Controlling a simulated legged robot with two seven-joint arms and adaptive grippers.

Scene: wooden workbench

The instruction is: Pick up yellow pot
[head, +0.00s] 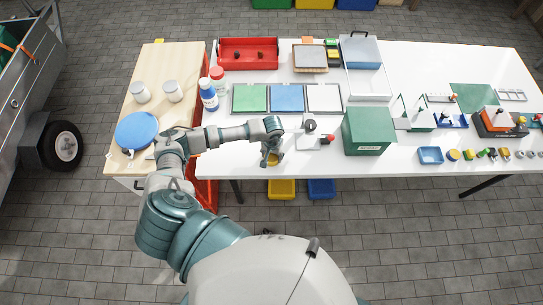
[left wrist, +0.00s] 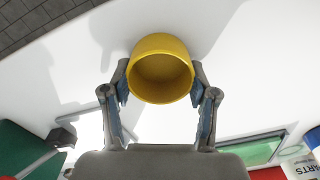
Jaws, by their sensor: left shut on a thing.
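The yellow pot (left wrist: 160,68) shows in the left wrist view as a round, open-topped cup between my two fingers, and I look into its hollow. My left gripper (left wrist: 160,88) is shut on it, with a blue-padded finger on each side. In the head view my left gripper (head: 272,160) is over the white table near its front edge, and only a little of the yellow pot (head: 274,158) shows, the rest hidden by the gripper. I cannot tell whether the pot touches the table. My right gripper is not in view.
A green box (head: 368,131) and a small dark-topped device (head: 311,125) stand right of my left gripper. Green, blue and white panels (head: 287,98) lie behind it. Blue and red-capped bottles (head: 208,95) stand at the left. Several small parts line the right front edge.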

